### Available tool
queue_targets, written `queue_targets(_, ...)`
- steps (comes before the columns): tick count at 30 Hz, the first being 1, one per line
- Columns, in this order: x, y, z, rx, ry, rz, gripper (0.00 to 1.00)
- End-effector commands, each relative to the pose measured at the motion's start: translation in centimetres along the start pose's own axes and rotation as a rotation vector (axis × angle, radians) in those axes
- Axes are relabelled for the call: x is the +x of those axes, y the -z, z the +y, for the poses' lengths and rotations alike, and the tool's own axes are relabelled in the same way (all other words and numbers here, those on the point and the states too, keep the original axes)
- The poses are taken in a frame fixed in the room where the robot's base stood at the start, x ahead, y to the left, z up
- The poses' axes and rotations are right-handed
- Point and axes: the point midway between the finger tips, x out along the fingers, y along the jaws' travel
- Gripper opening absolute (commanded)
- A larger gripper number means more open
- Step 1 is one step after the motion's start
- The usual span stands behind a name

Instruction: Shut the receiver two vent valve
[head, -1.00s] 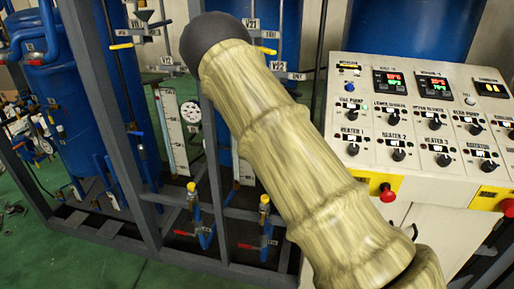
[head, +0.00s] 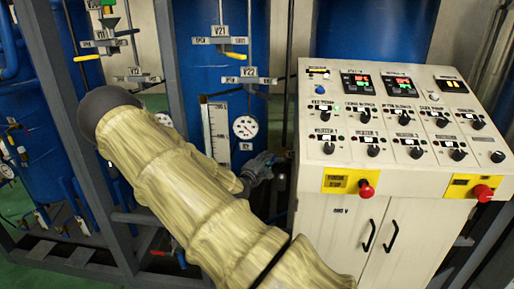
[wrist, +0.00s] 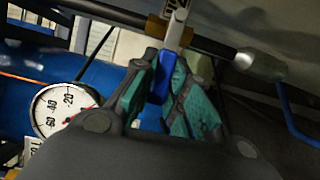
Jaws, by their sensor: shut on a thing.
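My gripper (head: 262,166) is low beside the control cabinet, near the blue tank in the head view. In the wrist view its teal-padded fingers (wrist: 165,92) are shut on a blue valve handle (wrist: 161,77). The handle hangs below a brass-coloured valve body (wrist: 166,28) on a dark pipe. A white tag (wrist: 181,12) above it is only partly legible, so I cannot tell the valve's number. In the head view the held handle is hidden by my gripper. Valves tagged V21 (head: 220,31) and V22 (head: 249,72) sit higher on the tank front.
A round gauge (head: 245,127) is left of and above my gripper; it also shows in the wrist view (wrist: 64,108). The control cabinet (head: 340,215) with knobs and red buttons stands close on the right. A grey frame post (head: 60,110) stands on the left.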

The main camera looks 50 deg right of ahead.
Motion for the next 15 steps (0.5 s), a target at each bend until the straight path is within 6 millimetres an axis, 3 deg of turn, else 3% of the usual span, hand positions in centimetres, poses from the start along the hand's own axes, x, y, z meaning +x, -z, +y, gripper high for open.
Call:
queue_targets(10, 0.08, -0.34, -0.13, -0.007, 0.001, -0.004, 0.0)
queue_targets(11, 0.07, -0.33, -0.14, -0.007, 0.001, -0.004, 0.17)
queue_targets(15, 0.01, -0.18, -0.13, -0.006, 0.001, -0.002, 0.38)
